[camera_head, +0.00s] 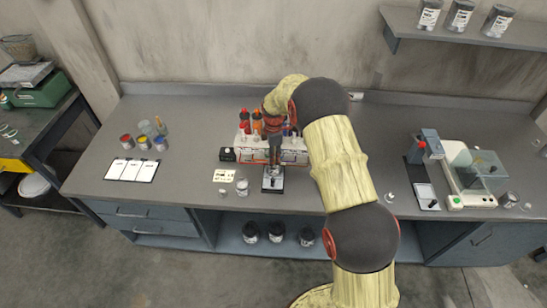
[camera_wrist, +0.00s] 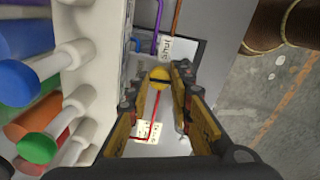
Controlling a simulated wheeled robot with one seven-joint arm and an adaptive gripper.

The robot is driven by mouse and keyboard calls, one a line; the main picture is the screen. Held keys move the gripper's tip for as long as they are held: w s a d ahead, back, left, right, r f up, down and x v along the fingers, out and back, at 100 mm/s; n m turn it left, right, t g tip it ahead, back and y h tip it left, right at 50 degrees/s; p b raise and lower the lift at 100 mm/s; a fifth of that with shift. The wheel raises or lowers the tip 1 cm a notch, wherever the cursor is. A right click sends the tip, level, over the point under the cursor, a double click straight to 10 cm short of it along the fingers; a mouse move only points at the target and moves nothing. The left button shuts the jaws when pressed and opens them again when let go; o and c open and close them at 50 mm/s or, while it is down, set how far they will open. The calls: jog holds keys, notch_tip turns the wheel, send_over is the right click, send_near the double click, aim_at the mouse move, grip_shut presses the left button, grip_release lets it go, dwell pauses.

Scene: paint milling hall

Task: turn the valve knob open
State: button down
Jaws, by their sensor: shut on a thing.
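The valve knob (camera_wrist: 160,78) is a small round yellow knob with a dark bar across it, between my fingertips in the wrist view. My gripper (camera_wrist: 157,86) is shut on it, with one yellow-and-black finger on each side. A red line and small white labels (camera_wrist: 147,131) lie on the light surface near the knob. In the head view my gripper (camera_head: 274,158) points down at the bench in front of the rack of colored bottles. The knob is hidden there. A small dark-framed plate (camera_head: 272,184) shows just below the gripper.
A white rack (camera_head: 293,155) with colored bottles stands close beside my gripper; its capped spouts (camera_wrist: 75,100) fill the left of the wrist view. A balance (camera_head: 470,170) stands at right. The bench between them is mostly clear.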

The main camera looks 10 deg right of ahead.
jog(key=c, duration=1.6)
grip_release()
jog(key=shift+c, duration=0.2)
jog(key=shift+o, duration=0.3)
notch_tip(320, 180, up, 12)
